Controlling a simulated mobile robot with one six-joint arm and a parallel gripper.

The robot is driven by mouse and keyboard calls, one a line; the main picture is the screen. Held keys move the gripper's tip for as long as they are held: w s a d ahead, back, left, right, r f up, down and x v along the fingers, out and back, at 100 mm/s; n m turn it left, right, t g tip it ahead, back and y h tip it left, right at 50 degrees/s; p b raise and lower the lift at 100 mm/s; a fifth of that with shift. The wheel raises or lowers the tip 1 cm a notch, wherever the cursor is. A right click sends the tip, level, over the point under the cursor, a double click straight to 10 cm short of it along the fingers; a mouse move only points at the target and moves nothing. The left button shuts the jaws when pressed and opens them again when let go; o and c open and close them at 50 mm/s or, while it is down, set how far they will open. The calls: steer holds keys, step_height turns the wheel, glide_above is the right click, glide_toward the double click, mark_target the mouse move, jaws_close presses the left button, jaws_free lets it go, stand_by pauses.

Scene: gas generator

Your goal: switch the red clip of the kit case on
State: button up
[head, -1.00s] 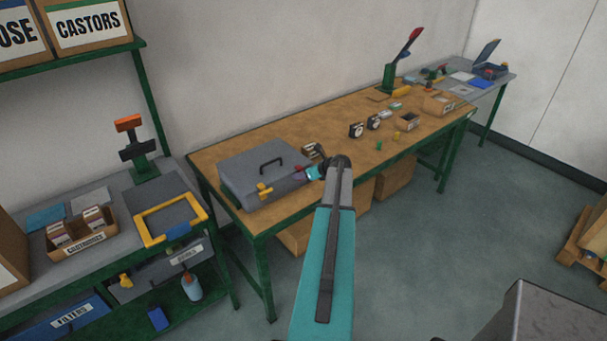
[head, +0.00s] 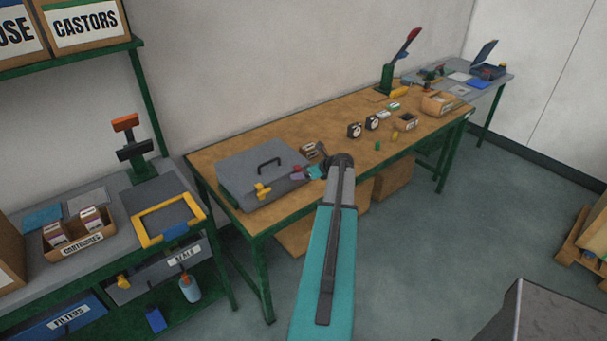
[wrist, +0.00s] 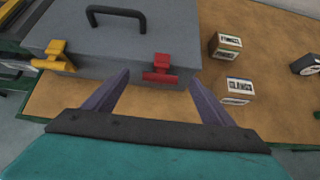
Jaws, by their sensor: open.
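The grey kit case (head: 262,176) sits closed on the wooden workbench, with a dark handle on its lid. It fills the upper left of the wrist view (wrist: 110,45). Its red clip (wrist: 160,70) is on the front edge at the right; its yellow clip (wrist: 53,57) is on the same edge at the left. My gripper (wrist: 162,82) is open, its two fingers pointing at the case with the red clip between them in the picture. I cannot tell any contact. In the head view my gripper (head: 305,173) is at the case's right front corner and largely hides the red clip.
Small labelled boxes (wrist: 239,90) (wrist: 225,45) stand right of the case. Dial gauges (head: 355,130) stand further along the workbench (head: 225,150). A shelf unit (head: 105,262) with a yellow frame (head: 150,240) stands at left. Bare bench top lies in front of the case.

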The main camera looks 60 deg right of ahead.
steer(key=b+v, duration=0.3)
steer(key=v, duration=0.8)
steer(key=shift+r+b, duration=0.2)
steer(key=shift+b, duration=0.2)
steer(key=shift+s+a, duration=0.1)
steer(key=shift+s, duration=0.1)
